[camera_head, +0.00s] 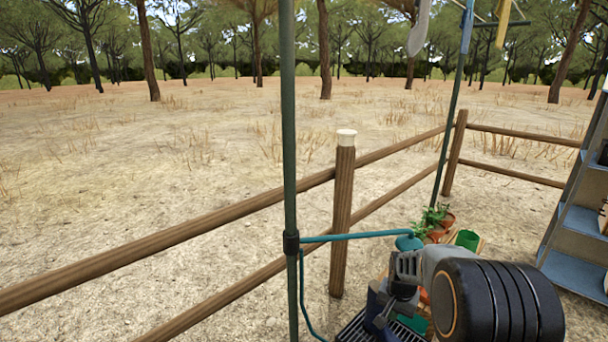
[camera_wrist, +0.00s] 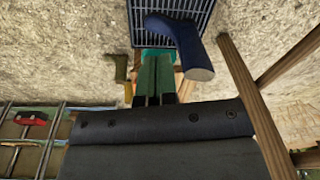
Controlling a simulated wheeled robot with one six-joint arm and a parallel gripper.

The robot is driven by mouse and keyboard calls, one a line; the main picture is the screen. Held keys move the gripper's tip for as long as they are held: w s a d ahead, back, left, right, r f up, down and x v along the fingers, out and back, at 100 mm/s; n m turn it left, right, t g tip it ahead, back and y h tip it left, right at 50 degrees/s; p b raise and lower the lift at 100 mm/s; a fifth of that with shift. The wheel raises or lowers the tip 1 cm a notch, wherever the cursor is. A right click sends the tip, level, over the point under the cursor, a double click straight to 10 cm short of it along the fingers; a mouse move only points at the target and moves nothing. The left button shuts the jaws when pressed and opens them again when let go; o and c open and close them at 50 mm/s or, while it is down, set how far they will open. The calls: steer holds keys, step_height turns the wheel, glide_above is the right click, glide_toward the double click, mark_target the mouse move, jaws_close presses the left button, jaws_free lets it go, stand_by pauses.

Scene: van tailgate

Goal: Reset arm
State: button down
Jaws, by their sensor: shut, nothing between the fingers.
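My gripper (camera_wrist: 154,100) shows in the wrist view as two short dark fingertips close together beyond the wide dark body, with nothing seen between them. Green upright shapes (camera_wrist: 154,76) lie just past the fingertips; I cannot tell exactly what they are or whether they touch. In the head view my arm reaches in at the lower right, and its fingertips are hidden or too small to make out. A dark blue boot (camera_wrist: 190,50) lies beyond the fingers on the right, by a dark slatted grate (camera_wrist: 170,12). The grate also shows in the head view (camera_head: 352,333).
An olive boot (camera_wrist: 121,67) is left of the fingers. A green pole (camera_head: 289,150) with a teal hose (camera_head: 350,236) stands left of my arm. A wooden fence (camera_head: 342,215) runs behind. Potted plants (camera_head: 437,215) and grey-blue shelves (camera_head: 575,220) are to the right.

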steer(key=s+a+r+n+p, duration=0.2)
steer(key=s+r+p, duration=0.4)
steer(key=r, duration=0.5)
steer(key=s+a+r+n+t+p, duration=0.1)
steer(key=s+r+p, duration=0.5)
steer(key=r, duration=0.6)
steer(key=s+a+r+n+t+p, duration=0.1)
steer(key=s+a+r+n+p, duration=0.2)
steer(key=r, duration=0.8)
steer(key=s+a+p, duration=0.2)
steer(key=s+p, duration=0.1)
steer(key=p, duration=0.1)
steer(key=shift+s+a+r+n, duration=0.15)
steer(key=shift+s+r+n, duration=0.1)
steer(key=shift+s+n, duration=0.1)
